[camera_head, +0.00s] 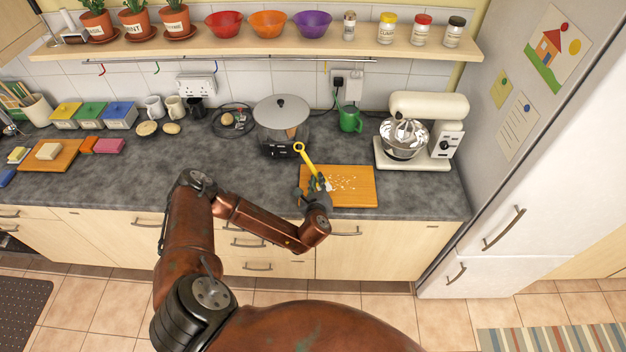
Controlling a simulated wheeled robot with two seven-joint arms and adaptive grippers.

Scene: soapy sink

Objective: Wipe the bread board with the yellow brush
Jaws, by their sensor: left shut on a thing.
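The bread board (358,193) is an orange-brown wooden board lying on the grey counter, right of centre. Pale crumbs (345,183) are scattered on its middle. My left gripper (320,184) is over the left part of the board, shut on the yellow brush (308,161). The brush's ringed handle end points up and away toward the cooker. Its lower end is hidden by the gripper, so I cannot tell whether it touches the board. My right gripper is not in view.
A lidded cooker (283,122) stands just behind the board, to the left. Another board (63,160) and sponges lie far left. The counter (235,160) left of the gripper is clear.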

